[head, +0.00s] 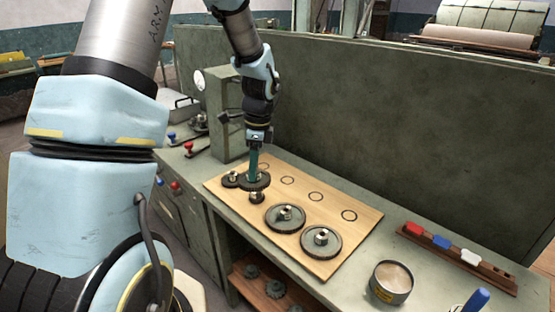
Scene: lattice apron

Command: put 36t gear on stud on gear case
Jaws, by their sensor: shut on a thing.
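My gripper (254,163) points down at the left part of a wooden board (350,268). Its fingers are shut on a dark toothed gear (258,184) with a light hub, at or just above the board; I cannot tell if it touches. Its tooth count cannot be read, so I cannot confirm that it is the 36t gear. A smaller gear (230,181) is close on its left and another (257,198) just in front. Two larger gears (285,218) (321,240) lie to the right. A green-grey housing (222,120) behind may be the gear case; no stud is clear on it.
The board has several empty printed circles along its back. A round tin (391,283) and a wooden rack (458,257) with coloured blocks are on the bench to the right. A tall green panel (400,120) stands behind. More gears lie on a lower shelf (250,294).

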